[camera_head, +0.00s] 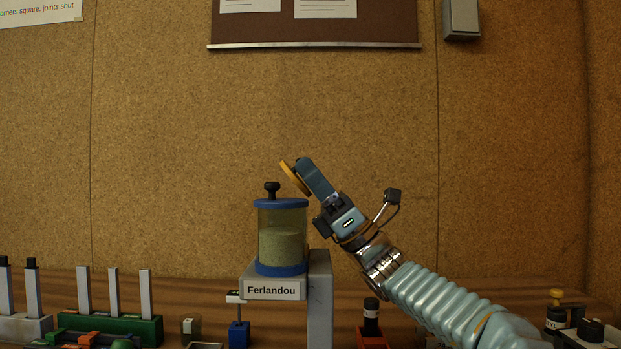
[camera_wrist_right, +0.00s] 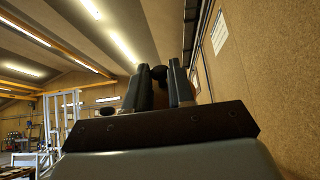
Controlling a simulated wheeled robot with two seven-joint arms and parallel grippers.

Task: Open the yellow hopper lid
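The hopper (camera_head: 282,243) is a clear cylinder of pale grains with blue rims, on a block labelled Ferlandou. A black knob (camera_head: 272,187) stands above its blue top. A yellow disc, seemingly the lid (camera_head: 289,173), shows steeply tilted above the hopper's right side, nearly edge-on. My right gripper (camera_head: 304,167) lies along the disc's upper right face. In the wrist view, its fingers (camera_wrist_right: 160,80) stand apart with a dark round thing (camera_wrist_right: 158,72) near their tips. Whether they clamp it is unclear. The fingers hide part of the disc. My left gripper is out of view.
A grey post (camera_head: 319,300) stands right of the hopper's block. A green base with pale uprights (camera_head: 146,292) is to the left. A small blue block (camera_head: 239,334) is in front, and a dark bottle in a red holder (camera_head: 371,318) is to the right. Corkboard wall stands behind.

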